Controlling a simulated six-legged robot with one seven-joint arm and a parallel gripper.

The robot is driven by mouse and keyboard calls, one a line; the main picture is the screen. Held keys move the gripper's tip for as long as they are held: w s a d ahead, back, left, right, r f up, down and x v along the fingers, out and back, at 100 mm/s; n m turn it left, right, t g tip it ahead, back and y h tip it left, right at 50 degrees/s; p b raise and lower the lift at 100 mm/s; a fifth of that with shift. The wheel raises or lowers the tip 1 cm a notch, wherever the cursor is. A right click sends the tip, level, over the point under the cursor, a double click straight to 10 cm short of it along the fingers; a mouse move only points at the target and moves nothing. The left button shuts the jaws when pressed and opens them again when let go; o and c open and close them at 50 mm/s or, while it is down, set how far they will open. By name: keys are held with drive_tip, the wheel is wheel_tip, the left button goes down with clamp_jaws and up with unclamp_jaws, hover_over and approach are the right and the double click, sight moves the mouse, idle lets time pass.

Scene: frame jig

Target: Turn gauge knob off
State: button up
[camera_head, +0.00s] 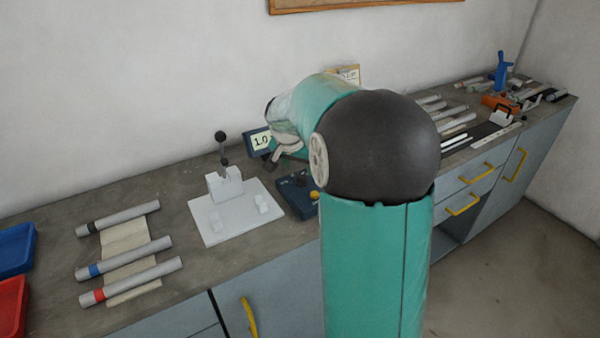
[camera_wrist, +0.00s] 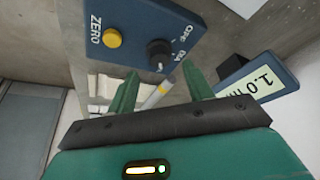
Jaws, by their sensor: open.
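The blue gauge box (camera_wrist: 128,22) shows at the top of the wrist view. It bears a yellow button (camera_wrist: 112,38) marked ZERO and a black knob (camera_wrist: 158,54). The letters OFF and part of another label stand beside the knob. A pale mark shows on the knob's lower edge; which label it points to I cannot tell. My gripper (camera_wrist: 160,88) is open and empty, its two green fingers pointing towards the box, apart from the knob. The gauge display (camera_wrist: 262,88) reads about 1.0. In the head view my arm partly covers the gauge box (camera_head: 296,198).
A white jig plate (camera_head: 230,222) with an upright block and a dark-knobbed lever stands left of the gauge box. Several grey tubes (camera_head: 128,268) with coloured bands lie further left, near blue and red trays. More tubes and tools lie at the bench's right end.

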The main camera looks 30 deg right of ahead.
sight(301, 175)
drive_tip(key=x, duration=0.4)
drive_tip(key=c, duration=1)
drive_tip(key=shift+o, duration=0.2)
